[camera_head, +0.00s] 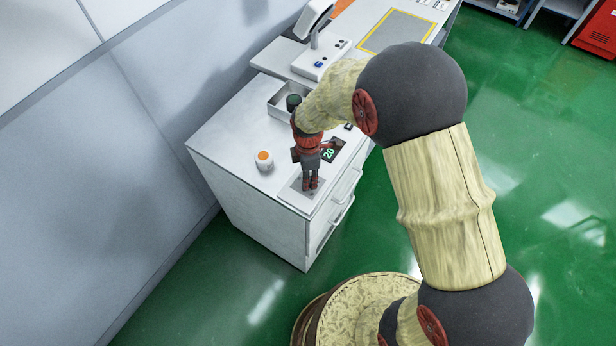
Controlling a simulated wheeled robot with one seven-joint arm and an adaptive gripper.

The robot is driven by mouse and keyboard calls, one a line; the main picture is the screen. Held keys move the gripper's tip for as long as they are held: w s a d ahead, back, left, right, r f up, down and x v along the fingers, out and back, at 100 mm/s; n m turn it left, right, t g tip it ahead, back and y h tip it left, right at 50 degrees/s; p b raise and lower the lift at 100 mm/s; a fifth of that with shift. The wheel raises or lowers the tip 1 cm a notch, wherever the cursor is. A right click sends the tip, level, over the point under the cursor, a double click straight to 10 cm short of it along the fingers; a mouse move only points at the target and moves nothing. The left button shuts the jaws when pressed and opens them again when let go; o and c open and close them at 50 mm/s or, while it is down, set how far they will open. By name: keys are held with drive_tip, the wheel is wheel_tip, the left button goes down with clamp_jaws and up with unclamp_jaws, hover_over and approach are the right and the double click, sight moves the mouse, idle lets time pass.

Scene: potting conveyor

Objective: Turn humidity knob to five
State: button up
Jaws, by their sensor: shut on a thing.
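My gripper (310,184) points down at the grey control panel (291,194) near the front corner of the white cabinet top. Its fingers are close together over the panel, shut on what seems to be the humidity knob, which the fingers hide. I cannot read the knob's pointer or scale. A dark display (330,153) beside the gripper shows a green 20.
A white jar with an orange top (264,160) stands left of my gripper on the cabinet (225,145). A metal tray (283,105) with a dark green item (293,102) lies behind. A white device (320,60) stands farther back. Green floor is open at right.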

drive_tip(key=shift+c, duration=1.4)
drive_tip(key=shift+m, duration=0.4)
drive_tip(key=m+p, duration=0.1)
drive_tip(key=m, duration=0.2)
drive_tip(key=shift+m, duration=0.4)
drive_tip(key=m+p, duration=0.1)
drive_tip(key=m, duration=0.3)
drive_tip(key=m+p, duration=0.1)
drive_tip(key=m, duration=0.8)
drive_tip(key=shift+m, duration=0.3)
drive_tip(key=o, duration=1.1)
